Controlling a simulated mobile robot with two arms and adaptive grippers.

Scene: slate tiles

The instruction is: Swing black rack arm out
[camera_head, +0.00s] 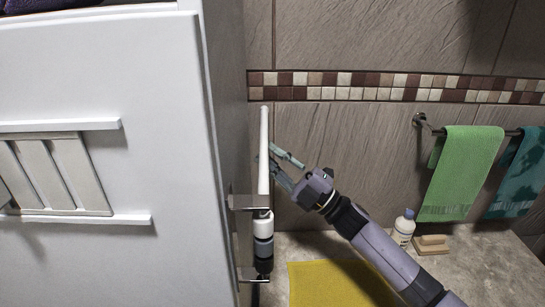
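The swing rack stands beside the white cabinet, its post held between two metal brackets (250,202). A white rack arm (263,150) reaches away from a white collar (263,226). Below it are a grey-purple collar (263,248) and black collars (264,266). No black rack arm shows clearly; the white arm may cover it. My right gripper (270,158) comes in from the lower right. My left gripper is not in view.
The white cabinet (100,175) fills the left, close to the rack. A green towel (462,172) and a teal towel (518,175) hang on a wall rail at right.

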